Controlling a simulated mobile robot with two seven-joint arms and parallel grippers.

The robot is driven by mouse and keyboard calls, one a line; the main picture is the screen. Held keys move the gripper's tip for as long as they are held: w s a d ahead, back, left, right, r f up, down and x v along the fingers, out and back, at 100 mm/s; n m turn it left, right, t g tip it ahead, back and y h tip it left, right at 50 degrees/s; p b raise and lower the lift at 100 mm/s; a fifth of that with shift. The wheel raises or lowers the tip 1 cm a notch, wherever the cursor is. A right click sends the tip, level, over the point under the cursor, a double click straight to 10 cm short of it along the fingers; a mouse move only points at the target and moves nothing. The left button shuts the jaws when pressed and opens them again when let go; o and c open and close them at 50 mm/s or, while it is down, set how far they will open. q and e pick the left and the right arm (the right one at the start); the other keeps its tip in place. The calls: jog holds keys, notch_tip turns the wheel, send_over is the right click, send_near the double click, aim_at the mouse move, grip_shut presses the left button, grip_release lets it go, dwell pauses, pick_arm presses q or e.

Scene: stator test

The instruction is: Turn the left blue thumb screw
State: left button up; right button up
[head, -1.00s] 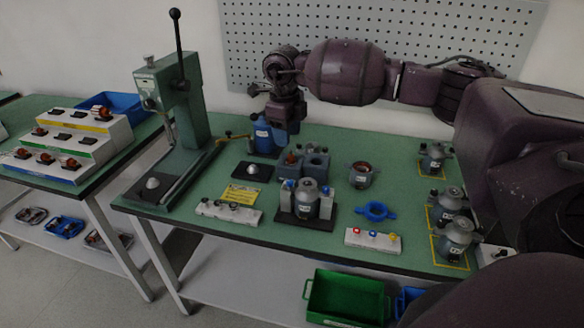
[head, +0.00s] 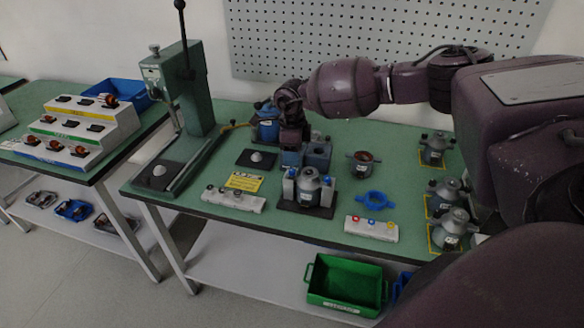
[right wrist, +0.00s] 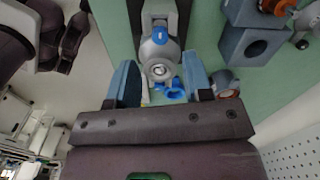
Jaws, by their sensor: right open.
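The grey motor unit (head: 308,186) stands in a dark-based fixture (head: 303,207) on the green table, a light post on each side. The left blue thumb screw (head: 292,173) tops the left post; the right blue thumb screw (head: 327,181) is on the other side. My right gripper (head: 293,148) is above and behind the fixture, pointing down. In the right wrist view its fingers (right wrist: 161,82) are apart, with the motor unit (right wrist: 160,68) showing beyond and between them. One blue screw (right wrist: 157,37) shows past the fingertips, not touched. My left gripper is not in view.
Grey-blue blocks (head: 318,154) stand just behind the fixture, close to my right gripper. A blue ring (head: 376,201) and a button strip (head: 371,229) lie to its right. A green press (head: 180,85) stands at left. A yellow sign (head: 244,181) lies left of the fixture.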

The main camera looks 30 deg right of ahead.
aim_at(292, 170)
jog(key=shift+f, duration=2.9)
grip_shut()
